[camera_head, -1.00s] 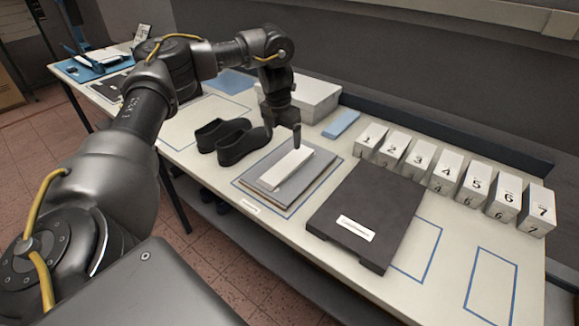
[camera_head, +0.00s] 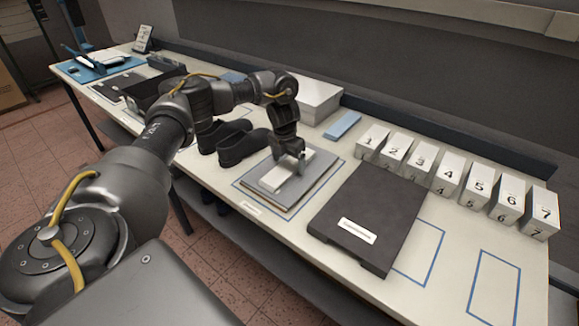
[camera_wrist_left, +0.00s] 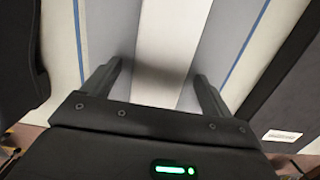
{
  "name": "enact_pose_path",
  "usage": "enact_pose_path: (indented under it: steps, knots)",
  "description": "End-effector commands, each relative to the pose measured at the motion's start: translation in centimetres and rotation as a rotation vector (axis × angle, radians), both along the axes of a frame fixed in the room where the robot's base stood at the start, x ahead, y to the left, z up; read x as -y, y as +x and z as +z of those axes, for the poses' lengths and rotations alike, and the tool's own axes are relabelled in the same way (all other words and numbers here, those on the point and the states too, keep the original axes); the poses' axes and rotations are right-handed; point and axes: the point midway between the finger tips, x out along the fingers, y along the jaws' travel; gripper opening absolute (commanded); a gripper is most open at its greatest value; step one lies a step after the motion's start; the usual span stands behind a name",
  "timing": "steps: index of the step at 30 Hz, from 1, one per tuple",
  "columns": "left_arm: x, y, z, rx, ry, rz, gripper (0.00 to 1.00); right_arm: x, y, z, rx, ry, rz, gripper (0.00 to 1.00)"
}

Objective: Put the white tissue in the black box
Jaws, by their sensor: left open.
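The white tissue (camera_head: 272,181) is a long white strip lying on a grey stack of flat sheets (camera_head: 303,196) on the table. My left gripper (camera_head: 290,168) is open and points down over the tissue. In the left wrist view the gripper (camera_wrist_left: 158,75) has one finger on each side of the tissue (camera_wrist_left: 158,40), with gaps between. Whether the fingertips touch the grey stack, I cannot tell. A flat black box (camera_head: 375,210) with a white label lies right of the stack. My right gripper is out of view.
Black shoes (camera_head: 238,148) stand left of the stack. A white box (camera_head: 318,98) and a light blue block (camera_head: 343,124) are behind it. Several numbered white boxes (camera_head: 450,172) line the back right. Blue-outlined table areas at the right are clear.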

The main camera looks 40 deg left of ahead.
Motion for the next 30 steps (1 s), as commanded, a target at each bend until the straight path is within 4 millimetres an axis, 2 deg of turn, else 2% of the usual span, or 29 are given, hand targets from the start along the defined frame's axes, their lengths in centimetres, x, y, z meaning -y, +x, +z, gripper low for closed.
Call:
enact_pose_path:
  steps: [3, 9, 21, 30]
  knots:
    - [-0.04, 0.02, -0.65, -0.001, 0.001, 0.000, 0.85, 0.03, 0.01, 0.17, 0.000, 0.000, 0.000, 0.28]
    - [-0.03, 0.05, -0.71, 0.000, 0.001, 0.000, 0.85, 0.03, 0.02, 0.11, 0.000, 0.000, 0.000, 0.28]
    - [-0.01, 0.06, -0.67, 0.000, 0.001, 0.000, 0.34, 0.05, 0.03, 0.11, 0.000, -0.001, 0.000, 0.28]
    - [0.00, 0.12, -0.36, 0.002, 0.000, 0.000, 0.34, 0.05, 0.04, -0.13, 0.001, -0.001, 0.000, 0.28]
